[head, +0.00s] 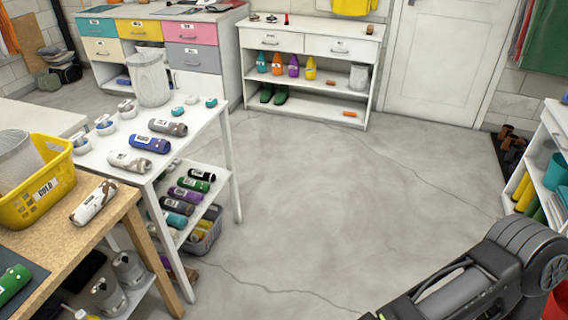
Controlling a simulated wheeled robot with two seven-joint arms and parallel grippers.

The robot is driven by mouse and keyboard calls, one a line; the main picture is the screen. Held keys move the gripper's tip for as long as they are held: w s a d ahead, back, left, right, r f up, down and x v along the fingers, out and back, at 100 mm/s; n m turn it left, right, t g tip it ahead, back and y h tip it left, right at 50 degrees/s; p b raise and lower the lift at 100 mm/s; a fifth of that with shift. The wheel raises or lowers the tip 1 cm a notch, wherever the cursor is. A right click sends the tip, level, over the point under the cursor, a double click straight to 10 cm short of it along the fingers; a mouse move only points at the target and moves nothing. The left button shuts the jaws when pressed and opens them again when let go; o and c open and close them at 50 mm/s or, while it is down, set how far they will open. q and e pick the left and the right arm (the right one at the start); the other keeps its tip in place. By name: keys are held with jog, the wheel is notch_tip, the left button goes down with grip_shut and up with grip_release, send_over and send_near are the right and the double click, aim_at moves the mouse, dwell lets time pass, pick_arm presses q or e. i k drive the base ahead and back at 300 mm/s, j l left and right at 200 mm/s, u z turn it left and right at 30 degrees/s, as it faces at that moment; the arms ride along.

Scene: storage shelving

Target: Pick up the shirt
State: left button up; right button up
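A yellow cloth piece that looks like a shirt (355,6) hangs on the back wall above the white shelf unit. Its top is cut off by the picture edge. No gripper of mine is near it. Part of my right arm (470,280), dark grey and black, comes in at the bottom right and runs out of the bottom edge. Its fingertips are not seen. My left arm and gripper are out of view. Several rolled, labelled cylinders, such as a blue one (150,143), lie on the white table; I cannot tell whether they are cloth.
A white shelf unit (310,45) with bottles stands at the back. The white table (200,118), wooden table (110,220) and yellow crate (45,190) are at left. Another shelf (548,135) is at right. The middle floor (340,190) is clear.

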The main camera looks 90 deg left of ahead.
aim_at(94, 202)
jog(key=u, duration=4.2)
jog(key=j+u, duration=0.15)
jog(key=u, duration=0.35)
jog(key=k, duration=0.05)
